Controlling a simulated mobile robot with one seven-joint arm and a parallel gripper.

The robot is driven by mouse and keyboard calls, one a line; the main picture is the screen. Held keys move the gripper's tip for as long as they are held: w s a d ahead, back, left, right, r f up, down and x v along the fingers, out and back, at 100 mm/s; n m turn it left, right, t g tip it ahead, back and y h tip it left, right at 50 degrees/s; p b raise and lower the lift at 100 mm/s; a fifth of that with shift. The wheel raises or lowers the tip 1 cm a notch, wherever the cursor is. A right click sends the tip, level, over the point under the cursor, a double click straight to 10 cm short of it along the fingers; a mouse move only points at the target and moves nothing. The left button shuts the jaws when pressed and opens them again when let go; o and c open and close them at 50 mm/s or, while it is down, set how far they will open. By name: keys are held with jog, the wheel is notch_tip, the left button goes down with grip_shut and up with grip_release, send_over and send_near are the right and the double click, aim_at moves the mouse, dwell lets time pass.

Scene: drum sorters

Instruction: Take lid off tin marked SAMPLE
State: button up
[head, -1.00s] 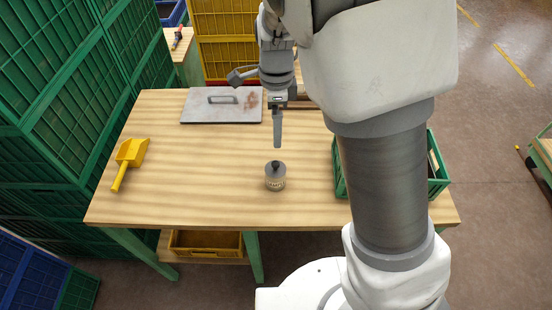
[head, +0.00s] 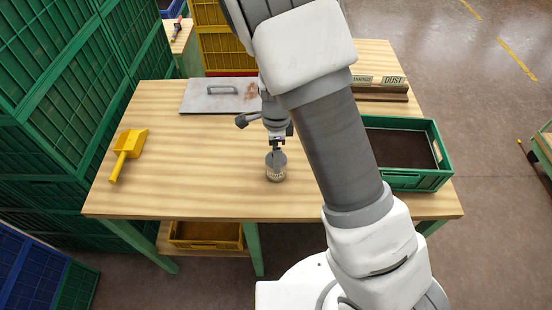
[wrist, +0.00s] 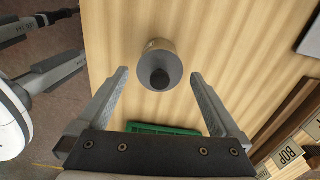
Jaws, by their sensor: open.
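The tin (head: 276,174) stands upright on the wooden table, with a pale label around its side that is too small to read. My gripper (head: 277,160) points down at the tin in the head view and partly covers the lid. In the wrist view my gripper (wrist: 158,82) is open, with one finger on each side of the knob's line and nothing between the fingers. I cannot tell the exact height of the fingertips over the lid.
A grey plate with a handle (head: 215,96) lies at the table's back. A yellow scoop (head: 128,152) lies at left. A green crate (head: 422,180) stands at right, near labelled wooden blocks (head: 380,90). The table around the tin is clear.

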jog(key=shift+f, duration=0.4)
jog(key=shift+c, duration=0.3)
jog(key=c, duration=1.2)
jog(key=shift+o, duration=0.2)
jog(key=shift+r, duration=0.1)
